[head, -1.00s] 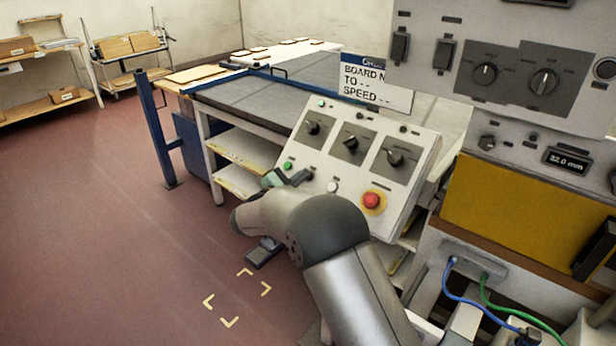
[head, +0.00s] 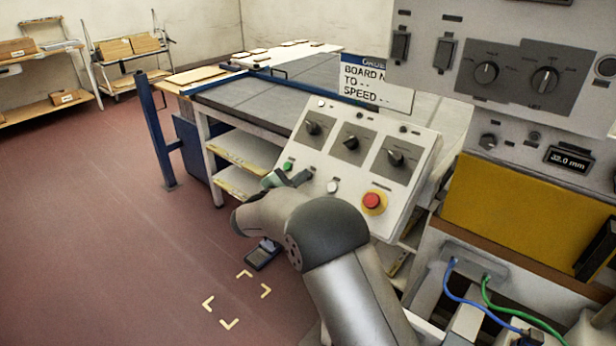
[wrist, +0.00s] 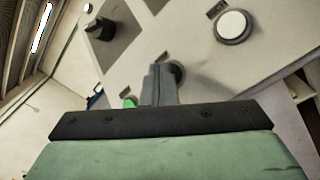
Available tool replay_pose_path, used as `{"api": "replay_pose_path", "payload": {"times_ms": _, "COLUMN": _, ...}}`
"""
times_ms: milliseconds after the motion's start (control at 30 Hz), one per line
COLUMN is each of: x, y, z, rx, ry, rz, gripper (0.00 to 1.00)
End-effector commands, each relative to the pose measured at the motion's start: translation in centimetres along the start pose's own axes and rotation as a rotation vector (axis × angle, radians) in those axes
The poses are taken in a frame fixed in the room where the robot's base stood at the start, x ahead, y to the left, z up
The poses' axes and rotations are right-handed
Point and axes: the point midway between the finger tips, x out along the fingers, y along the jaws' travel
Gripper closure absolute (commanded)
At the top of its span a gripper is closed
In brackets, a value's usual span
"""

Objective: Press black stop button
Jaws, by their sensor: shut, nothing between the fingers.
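The sloped control panel (head: 408,136) stands in the middle of the head view. The black stop button (wrist: 177,72) shows in the wrist view as a dark round shape, partly hidden by my fingertips. In the head view my gripper (head: 299,179) covers it. My gripper (wrist: 159,84) is shut and empty, its tips at the button's left side in the wrist view. I cannot tell whether they touch it. The green button (head: 288,166) lies left of my gripper, and it also shows in the wrist view (wrist: 130,102).
A white button (head: 333,187) and a red mushroom button (head: 373,202) on a yellow ring sit right of my gripper. Three dark rotary knobs (head: 351,143) line the panel above. A workbench (head: 260,101) stands behind; the floor at left is clear.

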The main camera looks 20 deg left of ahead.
Motion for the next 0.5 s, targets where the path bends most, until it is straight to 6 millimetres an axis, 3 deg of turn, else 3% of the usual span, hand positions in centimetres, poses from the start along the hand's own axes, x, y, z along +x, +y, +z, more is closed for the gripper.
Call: {"api": "replay_pose_path", "payload": {"times_ms": 500, "x": -0.95, "y": 0.67, "z": 0.69, "rx": 0.000, "ry": 0.000, "rz": 0.000, "gripper": 1.00}}
